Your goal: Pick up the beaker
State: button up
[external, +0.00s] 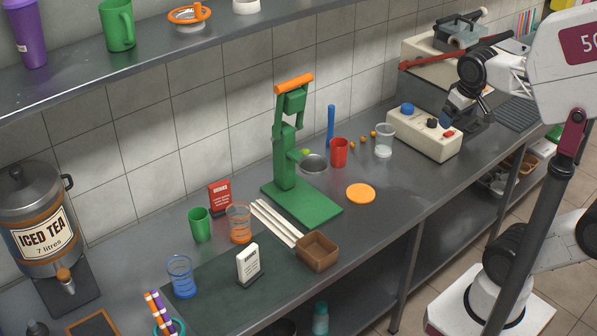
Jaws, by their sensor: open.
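A clear beaker-like cup (384,141) stands upright on the steel counter, just left of the white box with knobs. It looks empty. My gripper (460,118) is at the upper right, over the right part of the white box. It is open and holds nothing; its fingers are small and dark in this view. The gripper is to the right of the clear cup and apart from it. Other see-through cups, one orange-tinted (239,224) and one blue-tinted (181,277), stand further left on the counter.
The white box (425,133) stands between the cup and my gripper. A red cup (339,152), blue stick (330,126) and small orange balls are left of the clear cup. The green press (287,150) is further left. Counter in front of the cup is clear.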

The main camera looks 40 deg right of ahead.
jog(key=w+a+r+t+h, duration=0.25)
jog(key=w+t, duration=0.25)
jog(key=w, duration=1.3)
jog(key=w+a+r+n+t+y, duration=0.3)
jog(key=w+a+t+y, duration=0.1)
jog(key=w+a, duration=0.8)
jog(key=w+a+f+n+g+y, duration=0.1)
jog(key=w+a+n+y, duration=0.15)
jog(key=a, duration=0.55)
jog(key=w+a+f+n+y, duration=0.1)
jog(key=w+a+n+y, duration=0.15)
jog(key=a, duration=0.65)
jog(key=w+a+f+n+g+y, duration=0.15)
jog(key=a+y, duration=0.25)
jog(key=a, duration=0.4)
jog(key=s+a+f+n+g+y, duration=0.1)
jog(key=a+f+n+g+y, duration=0.15)
jog(key=a, duration=0.25)
jog(key=h, duration=0.1)
send_near(240, 224)
jog(key=w+a+f, duration=0.2)
jog(key=w, duration=0.3)
jog(key=shift+s+d+f+m+t, duration=0.1)
jog(key=shift+d+m+t, duration=0.1)
jog(key=shift+m+t, duration=0.15)
